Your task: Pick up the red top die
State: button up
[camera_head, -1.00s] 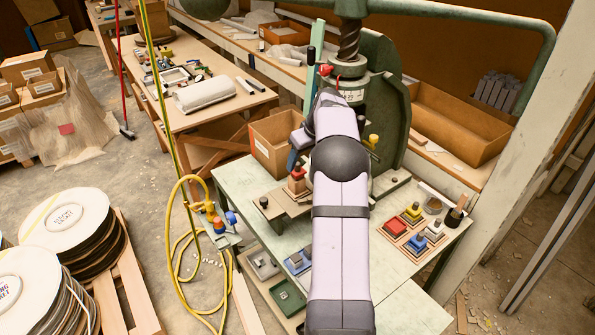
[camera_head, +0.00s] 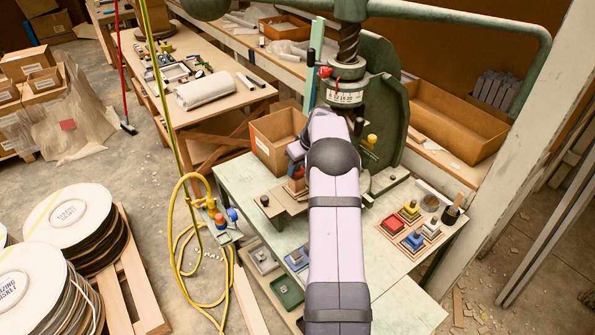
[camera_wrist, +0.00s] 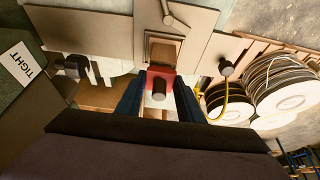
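The red top die (camera_wrist: 167,76) is a red block with a dark round post, between my gripper's two blue fingers in the wrist view. My gripper (camera_wrist: 160,88) appears open, with one finger close to each side of the die; I cannot tell whether either touches. In the head view, a small red part of this die (camera_head: 297,172) shows on a wooden block left of the press, and my arm hides some of it. My gripper (camera_head: 296,157) is just above it there, partly hidden by my arm.
The green press frame (camera_head: 388,100) and its screw rise close behind my arm. A tray (camera_head: 381,228) with red, yellow and blue dies lies at the right. A cardboard box (camera_head: 270,143) stands behind the die. The bench front-left has open surface.

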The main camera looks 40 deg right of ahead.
jog(key=shift+r, duration=0.1)
jog(key=shift+w+r+b, duration=0.1)
jog(key=shift+r+b, duration=0.2)
jog(key=shift+r, duration=0.1)
notch_tip(320, 180, up, 9)
jog(key=b, duration=0.2)
jog(key=shift+r+b, duration=0.1)
jog(key=shift+b, duration=0.25)
jog(key=s+a+f, duration=0.1)
jog(key=a+f, duration=0.1)
jog(key=a, duration=0.7)
jog(key=s+a+f, duration=0.1)
jog(key=a+f, duration=0.2)
jog(key=a, duration=0.6)
jog(key=s+a+f, duration=0.2)
jog(key=s+a, duration=0.4)
jog(key=a, duration=0.1)
jog(key=s+a+f, duration=0.3)
jog(key=s+a, duration=0.3)
jog(key=a, duration=0.1)
jog(key=shift+a+f, duration=0.15)
jog(key=shift+a, duration=0.25)
